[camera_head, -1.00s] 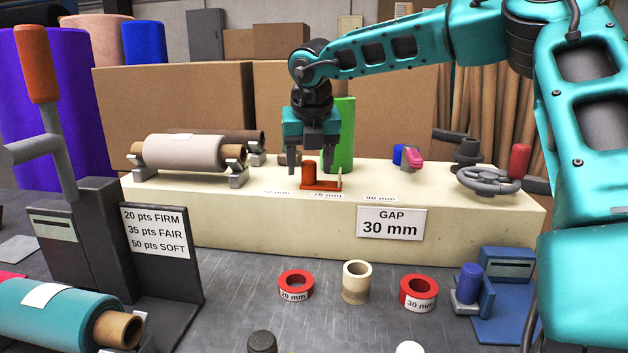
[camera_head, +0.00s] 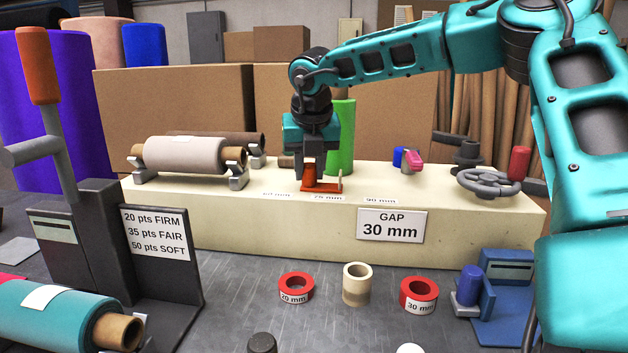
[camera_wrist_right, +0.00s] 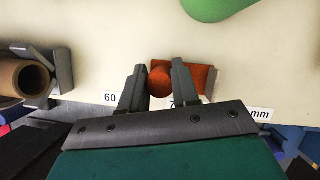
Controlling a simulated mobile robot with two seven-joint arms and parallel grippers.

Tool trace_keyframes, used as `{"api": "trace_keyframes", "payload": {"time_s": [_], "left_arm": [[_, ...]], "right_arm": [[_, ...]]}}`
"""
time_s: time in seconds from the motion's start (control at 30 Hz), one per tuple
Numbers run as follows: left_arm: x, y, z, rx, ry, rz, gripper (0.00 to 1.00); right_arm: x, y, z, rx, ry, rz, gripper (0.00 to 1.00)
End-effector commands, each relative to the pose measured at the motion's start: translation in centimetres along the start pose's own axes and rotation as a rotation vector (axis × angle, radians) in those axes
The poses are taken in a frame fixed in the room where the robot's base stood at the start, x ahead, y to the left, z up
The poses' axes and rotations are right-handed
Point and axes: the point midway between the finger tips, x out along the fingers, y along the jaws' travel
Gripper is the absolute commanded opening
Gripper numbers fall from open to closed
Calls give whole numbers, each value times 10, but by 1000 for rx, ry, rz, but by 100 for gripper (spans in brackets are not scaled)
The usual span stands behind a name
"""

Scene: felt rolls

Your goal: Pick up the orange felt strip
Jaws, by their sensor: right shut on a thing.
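The orange felt strip (camera_head: 320,187) lies on the cream block at the 75 mm label, with a rolled upright part at its left end. My right gripper (camera_head: 310,172) is lowered over it from above and shut on the rolled part. In the right wrist view, the strip (camera_wrist_right: 197,78) shows between and behind the two fingers of my right gripper (camera_wrist_right: 160,84), which are on either side of the roll. The strip still appears to rest on the block. My left gripper is not in view.
A beige roll (camera_head: 182,153) on stands is left of the gripper. A green roll (camera_head: 341,140) stands close behind it. A grey handwheel (camera_head: 490,182) is at the block's right end. Red rings (camera_head: 295,287) and a cream ring (camera_head: 357,284) stand on the dark table in front.

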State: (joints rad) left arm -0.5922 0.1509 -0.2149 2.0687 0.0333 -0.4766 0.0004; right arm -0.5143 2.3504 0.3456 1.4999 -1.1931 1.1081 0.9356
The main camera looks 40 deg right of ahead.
Motion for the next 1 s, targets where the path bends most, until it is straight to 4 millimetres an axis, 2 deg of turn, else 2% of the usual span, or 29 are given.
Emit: {"api": "trace_keyframes", "payload": {"time_s": [0.37,0.57,0.77,1.0], "left_arm": [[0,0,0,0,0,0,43],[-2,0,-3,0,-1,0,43],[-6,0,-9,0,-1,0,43],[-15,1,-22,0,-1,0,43]], "right_arm": [[-1,0,1,0,-1,0,0],[-15,0,7,2,-4,1,0],[-48,0,20,1,-5,0,0],[-109,1,46,2,-6,0,0]]}}
